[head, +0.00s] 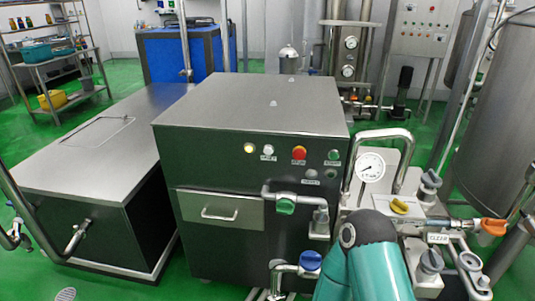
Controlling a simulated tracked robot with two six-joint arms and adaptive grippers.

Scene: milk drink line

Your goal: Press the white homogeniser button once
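The homogeniser cabinet (240,105) stands in the middle of the head view, a dark metal box with a steel top. Along the top of its front face is a row of small controls. From left to right these are a glowing pale yellow lamp (250,148), a white round button (268,149), a red button (299,152) and a green one (333,154). A grey round control (311,173) sits lower. The labels are too small to read. A teal link of my arm rises at the bottom right, in front of the piping. Neither gripper shows.
A valve pipe with a green cap (285,206) and a blue-capped pipe (310,260) stick out before the cabinet. A pressure gauge (371,167) and several valves crowd the right. A low steel box (90,150) stands left. Green floor (125,75) is open behind.

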